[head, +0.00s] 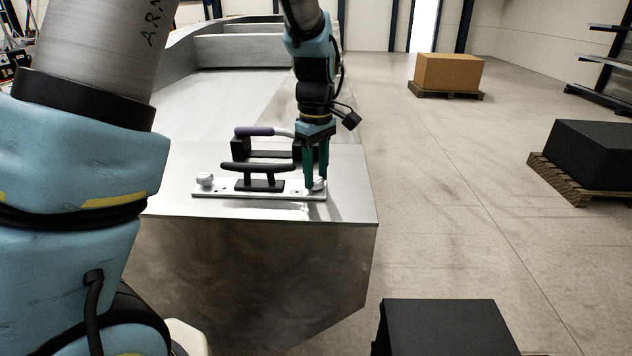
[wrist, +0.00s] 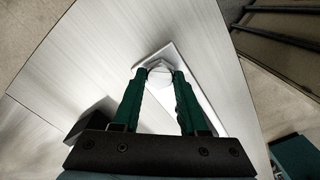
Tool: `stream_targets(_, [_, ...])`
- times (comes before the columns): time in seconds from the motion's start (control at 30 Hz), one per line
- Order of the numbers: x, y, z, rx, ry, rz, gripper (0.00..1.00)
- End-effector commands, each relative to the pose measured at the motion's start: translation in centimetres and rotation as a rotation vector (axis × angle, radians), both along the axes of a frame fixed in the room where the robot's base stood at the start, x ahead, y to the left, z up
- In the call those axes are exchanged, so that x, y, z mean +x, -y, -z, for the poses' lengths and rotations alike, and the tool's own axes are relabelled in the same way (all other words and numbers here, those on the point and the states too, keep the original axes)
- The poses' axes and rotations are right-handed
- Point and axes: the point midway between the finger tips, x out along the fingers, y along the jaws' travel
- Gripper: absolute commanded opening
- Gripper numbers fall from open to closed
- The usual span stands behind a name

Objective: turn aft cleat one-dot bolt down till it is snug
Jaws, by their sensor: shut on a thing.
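The aft cleat (head: 268,168) is black and stands on a pale metal plate (head: 235,192) on the near end of the pontoon float deck. A bolt with a silver head (head: 319,184) is at the plate's right end; it also shows in the wrist view (wrist: 159,76). My gripper (head: 315,182), with green fingers, points down and is shut on this bolt head, one finger on each side in the wrist view (wrist: 158,80). Another bolt (head: 205,180) stands at the plate's left end. I cannot make out dot marks on either bolt.
A black holder with a purple-handled tool (head: 256,131) stands right behind the cleat, close to my gripper. The deck's front and right edges (head: 376,200) drop off nearby. A black block (head: 445,328) stands on the floor at front right.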

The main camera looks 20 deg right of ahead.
Motion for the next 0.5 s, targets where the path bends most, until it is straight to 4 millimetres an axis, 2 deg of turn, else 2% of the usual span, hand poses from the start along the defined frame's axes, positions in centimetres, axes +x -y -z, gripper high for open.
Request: stream_targets(0.5, [0.05,-0.06,0.03,0.000,0.000,0.797,0.00])
